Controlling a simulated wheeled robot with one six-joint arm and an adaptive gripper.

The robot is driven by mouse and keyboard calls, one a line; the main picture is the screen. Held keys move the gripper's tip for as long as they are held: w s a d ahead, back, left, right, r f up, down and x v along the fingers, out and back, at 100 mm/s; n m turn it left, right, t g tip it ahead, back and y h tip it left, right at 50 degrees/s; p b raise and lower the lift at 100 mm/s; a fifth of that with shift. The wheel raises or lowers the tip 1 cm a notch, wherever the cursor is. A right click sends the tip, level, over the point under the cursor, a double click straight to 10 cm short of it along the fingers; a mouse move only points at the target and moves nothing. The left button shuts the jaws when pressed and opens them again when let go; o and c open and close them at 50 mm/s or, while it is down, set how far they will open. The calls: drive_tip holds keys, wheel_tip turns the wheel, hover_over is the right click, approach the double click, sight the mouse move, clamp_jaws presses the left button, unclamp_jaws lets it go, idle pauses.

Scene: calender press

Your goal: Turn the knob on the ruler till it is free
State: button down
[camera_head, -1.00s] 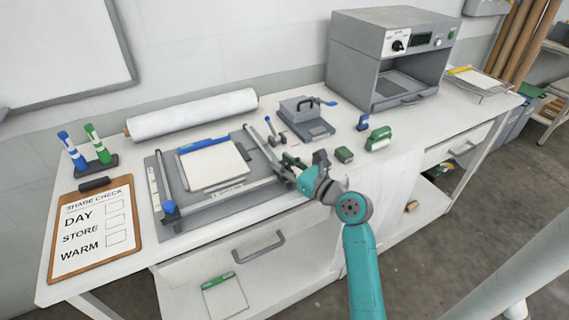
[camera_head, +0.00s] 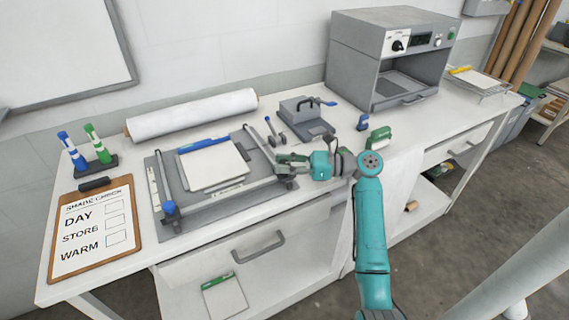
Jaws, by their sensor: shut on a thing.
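The ruler (camera_head: 232,190) is a grey bar lying across the front of a grey board (camera_head: 213,214) on the bench. A blue knob (camera_head: 169,207) shows at its left end. My gripper (camera_head: 281,161) is at the right end of the ruler, low over the board's right edge. It points left and is shut on what appears to be the knob there, which the fingers mostly hide. A dark end piece (camera_head: 290,183) shows just below the gripper. How far the knob is turned cannot be seen.
White sheets (camera_head: 213,165) lie on the board. A thin upright lever (camera_head: 268,127) and a grey press (camera_head: 306,122) stand behind the gripper. A green-handled tool (camera_head: 378,137) is to the right. A clipboard (camera_head: 133,236) lies at left; a grey oven (camera_head: 352,60) stands behind.

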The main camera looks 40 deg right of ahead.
drive_tip(key=shift+n+g+y, duration=0.6)
drive_tip(key=shift+g+y, duration=0.1)
drive_tip(key=c, duration=0.8)
unclamp_jaws()
drive_tip(key=shift+o, duration=0.2)
drive_tip(key=v, duration=1.2)
